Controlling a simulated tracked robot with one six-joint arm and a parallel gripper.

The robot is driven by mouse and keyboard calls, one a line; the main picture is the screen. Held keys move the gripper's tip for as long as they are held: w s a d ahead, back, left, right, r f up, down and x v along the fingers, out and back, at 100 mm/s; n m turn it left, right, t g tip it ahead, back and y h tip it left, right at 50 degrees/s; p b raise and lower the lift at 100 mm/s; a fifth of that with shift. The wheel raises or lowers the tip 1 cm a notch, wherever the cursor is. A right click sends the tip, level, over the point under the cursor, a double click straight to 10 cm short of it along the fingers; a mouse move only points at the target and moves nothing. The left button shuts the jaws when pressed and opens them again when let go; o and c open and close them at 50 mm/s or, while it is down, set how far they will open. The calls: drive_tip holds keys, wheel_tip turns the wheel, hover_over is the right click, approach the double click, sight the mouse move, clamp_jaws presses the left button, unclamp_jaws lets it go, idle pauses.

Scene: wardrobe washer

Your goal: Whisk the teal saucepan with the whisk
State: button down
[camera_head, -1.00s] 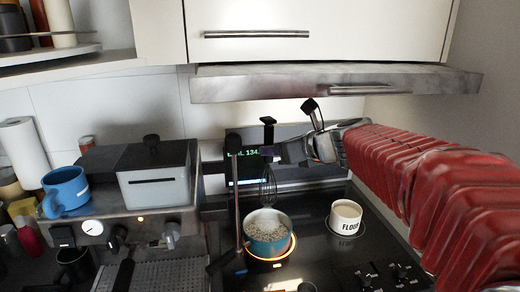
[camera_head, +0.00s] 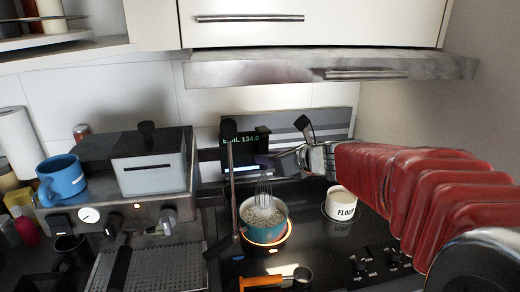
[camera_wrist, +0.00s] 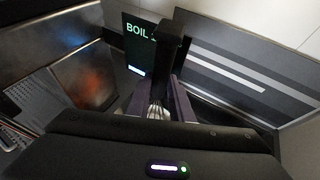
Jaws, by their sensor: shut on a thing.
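The teal saucepan (camera_head: 278,229) sits on a glowing ring of the hob, filled with pale, lumpy contents. My gripper (camera_head: 268,161) is above it and shut on the whisk (camera_head: 264,192). The whisk hangs upright with its wire end down, overlapping the contents inside the pan's rim; how deep it reaches is unclear. In the wrist view my gripper (camera_wrist: 158,101) has its fingers around the whisk's dark handle, and a few pale wires of the whisk (camera_wrist: 156,110) show between them. The saucepan is hidden in that view.
A white flour pot (camera_head: 341,205) stands right of the pan. An orange-handled utensil (camera_head: 262,282) lies in front. A dark upright post (camera_head: 231,180) rises close to the pan's left. The coffee machine (camera_head: 150,205) with a blue mug (camera_head: 62,180) is at left. The hood (camera_head: 300,70) hangs above.

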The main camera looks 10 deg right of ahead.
sight(267, 171)
drive_tip(key=shift+f, duration=2.2)
